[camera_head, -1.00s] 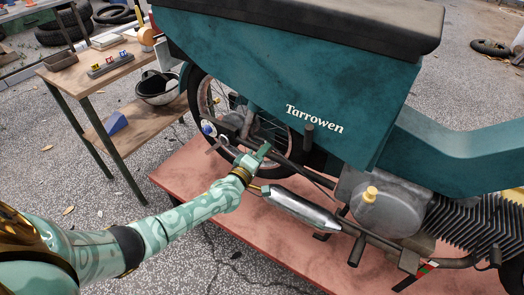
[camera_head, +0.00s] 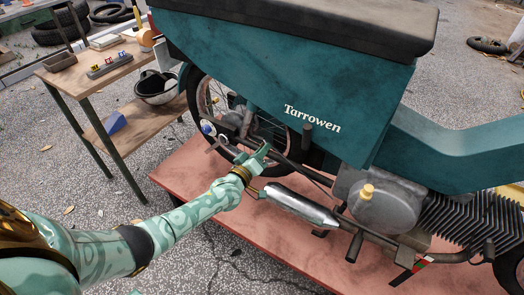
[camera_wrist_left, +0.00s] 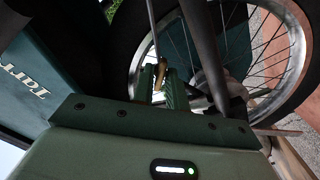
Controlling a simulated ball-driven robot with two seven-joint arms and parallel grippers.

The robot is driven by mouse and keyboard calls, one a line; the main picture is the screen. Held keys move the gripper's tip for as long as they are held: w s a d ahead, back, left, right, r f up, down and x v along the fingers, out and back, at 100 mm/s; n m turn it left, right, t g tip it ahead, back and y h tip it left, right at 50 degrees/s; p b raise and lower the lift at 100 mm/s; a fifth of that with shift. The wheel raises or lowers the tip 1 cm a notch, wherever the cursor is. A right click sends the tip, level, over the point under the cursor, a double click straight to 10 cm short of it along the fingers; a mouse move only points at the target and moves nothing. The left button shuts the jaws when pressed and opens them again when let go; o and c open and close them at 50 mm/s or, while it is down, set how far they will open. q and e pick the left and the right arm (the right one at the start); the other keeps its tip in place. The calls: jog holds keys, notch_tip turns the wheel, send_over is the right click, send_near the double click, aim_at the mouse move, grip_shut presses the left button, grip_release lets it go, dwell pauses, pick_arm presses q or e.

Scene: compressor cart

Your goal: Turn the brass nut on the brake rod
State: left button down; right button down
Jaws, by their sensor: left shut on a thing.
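My left gripper (camera_head: 257,157) is at the rear wheel of the teal motorbike (camera_head: 285,90), next to the dark rods low beside the wheel. In the left wrist view its two green fingers (camera_wrist_left: 161,84) are shut on the small brass nut (camera_wrist_left: 161,72), which shows between them. A thin rod runs up from there in that view. In the head view the fingers hide the nut. The rear wheel (camera_wrist_left: 268,75) with its spokes is close behind the fingers in the wrist view. My right gripper is not in view.
The silver exhaust (camera_head: 300,207) lies just right of my left gripper. The bike stands on a red platform (camera_head: 190,180). A wooden workbench (camera_head: 95,82) with small parts stands at the left, with a bowl (camera_head: 157,90) on its lower shelf. Open pavement lies between.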

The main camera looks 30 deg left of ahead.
pick_arm(q)
jog(key=shift+s+f, duration=0.1)
jog(key=shift+f, duration=0.1)
jog(key=c, duration=1.6)
grip_release()
jog(key=shift+o, duration=0.2)
jog(key=shift+r, duration=0.1)
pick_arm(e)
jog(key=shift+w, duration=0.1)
